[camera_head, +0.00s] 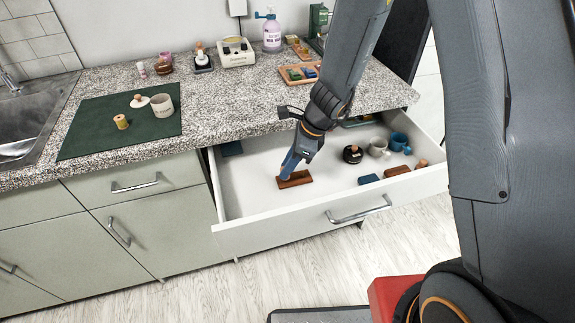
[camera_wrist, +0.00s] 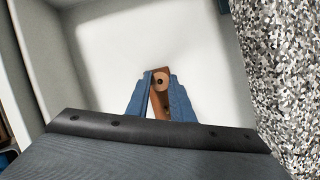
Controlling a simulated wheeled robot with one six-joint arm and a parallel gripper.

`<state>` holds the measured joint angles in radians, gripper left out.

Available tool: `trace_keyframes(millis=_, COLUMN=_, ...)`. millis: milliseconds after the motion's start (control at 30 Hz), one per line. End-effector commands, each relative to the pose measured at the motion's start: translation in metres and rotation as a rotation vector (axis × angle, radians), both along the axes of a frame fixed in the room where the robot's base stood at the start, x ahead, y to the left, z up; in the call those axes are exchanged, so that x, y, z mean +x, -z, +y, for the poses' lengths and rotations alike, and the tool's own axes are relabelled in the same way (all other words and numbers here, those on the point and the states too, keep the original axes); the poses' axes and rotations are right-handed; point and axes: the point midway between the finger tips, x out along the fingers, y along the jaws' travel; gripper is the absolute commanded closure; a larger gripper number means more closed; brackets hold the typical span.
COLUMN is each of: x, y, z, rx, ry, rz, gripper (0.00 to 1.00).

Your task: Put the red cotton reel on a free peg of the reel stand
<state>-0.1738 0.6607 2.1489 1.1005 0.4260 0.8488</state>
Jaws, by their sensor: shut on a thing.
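My gripper (camera_head: 287,172) reaches down into the open drawer, its blue fingertips just over a long brown wooden block, which looks like the reel stand (camera_head: 301,181). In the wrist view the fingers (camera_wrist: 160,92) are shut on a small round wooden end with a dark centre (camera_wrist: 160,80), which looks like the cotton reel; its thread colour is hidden. The brown stand also shows below it, between the fingers (camera_wrist: 170,122). I cannot tell whether the reel is on a peg or above it.
The drawer (camera_head: 240,190) also holds a dark round pot (camera_head: 352,154), mugs (camera_head: 378,147), and small blue and brown blocks on the right.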

Motion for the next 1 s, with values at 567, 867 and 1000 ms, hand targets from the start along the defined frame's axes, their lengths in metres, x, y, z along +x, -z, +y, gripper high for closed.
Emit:
trace_keyframes(millis=567, x=0.0, y=0.011, z=0.0, rx=0.0, ry=0.0, rz=0.0, gripper=1.0)
trace_keyframes(millis=867, x=0.0, y=0.014, z=0.0, rx=0.0, ry=0.0, rz=0.0, gripper=1.0)
trace_keyframes(millis=1000, x=0.0, y=0.014, z=0.0, rx=0.0, ry=0.0, rz=0.0, gripper=1.0)
